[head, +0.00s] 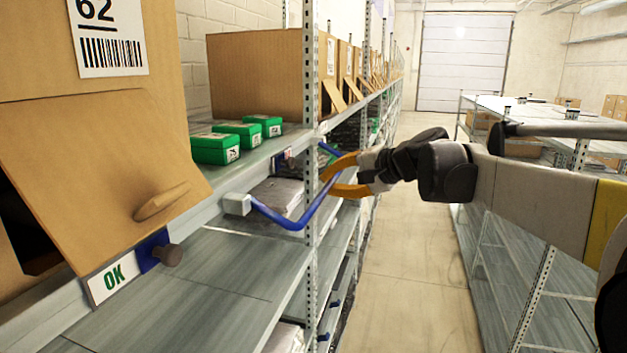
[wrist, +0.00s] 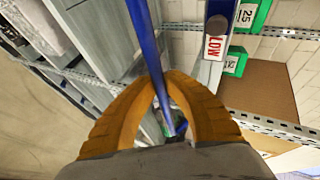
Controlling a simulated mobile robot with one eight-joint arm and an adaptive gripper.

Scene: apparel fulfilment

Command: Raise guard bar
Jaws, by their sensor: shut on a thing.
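The guard bar is a blue bent tube (head: 285,221) at the front of the shelf rack, left of centre in the head view. It runs from a pale bracket (head: 237,204) at the shelf edge, out and around toward the upright post. My gripper (head: 335,176) has orange fingers and reaches in from the right. In the wrist view the fingers (wrist: 170,100) close around the blue bar (wrist: 145,40), which runs between them. The exact contact spot is partly hidden by the fingers and the post.
Green boxes (head: 216,148) sit on the shelf above the bar. A large cardboard box with an open flap (head: 100,170) and an OK label (head: 108,281) stand at the left. A perforated post (head: 311,95) is close to my gripper. The aisle floor (head: 400,270) is clear.

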